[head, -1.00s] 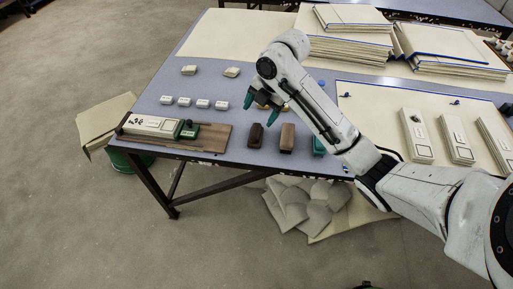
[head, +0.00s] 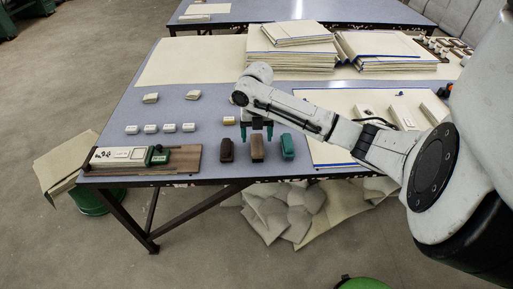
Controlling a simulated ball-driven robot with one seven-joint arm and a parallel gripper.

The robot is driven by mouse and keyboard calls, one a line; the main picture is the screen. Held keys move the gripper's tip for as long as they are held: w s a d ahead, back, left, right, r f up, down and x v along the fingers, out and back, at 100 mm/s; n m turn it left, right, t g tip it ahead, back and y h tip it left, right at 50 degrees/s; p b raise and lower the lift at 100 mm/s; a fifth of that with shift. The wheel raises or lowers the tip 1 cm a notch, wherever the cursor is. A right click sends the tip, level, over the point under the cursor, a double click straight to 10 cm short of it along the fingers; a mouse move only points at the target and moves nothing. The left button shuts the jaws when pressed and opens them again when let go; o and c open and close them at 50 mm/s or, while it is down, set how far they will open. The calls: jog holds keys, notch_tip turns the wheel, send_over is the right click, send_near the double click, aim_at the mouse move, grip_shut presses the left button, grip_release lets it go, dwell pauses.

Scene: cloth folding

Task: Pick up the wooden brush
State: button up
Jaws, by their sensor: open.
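A row of block-shaped items lies near the table's front edge in the head view. The middle one, a mid-brown wooden block (head: 257,149), looks like the wooden brush; its bristles cannot be made out. A darker brown block (head: 227,150) lies to its left and a teal block (head: 288,148) to its right.
The blue-grey table (head: 205,118) also holds a wooden board (head: 185,160) with a pale box on it at the left. Several small pale blocks (head: 150,129) lie behind. Sheet stacks (head: 290,60) stand at the back. A pale panel (head: 325,155) with boxes is at the right.

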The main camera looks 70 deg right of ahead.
aim_at(257, 143)
jog(key=f, duration=0.4)
jog(key=shift+s+a+f, duration=0.1)
jog(key=shift+a+f, duration=0.1)
jog(key=shift+f, duration=0.2)
jog(key=shift+c, duration=0.2)
jog(key=c, duration=1.1)
jog(key=shift+o, duration=0.2)
jog(key=shift+r, duration=0.1)
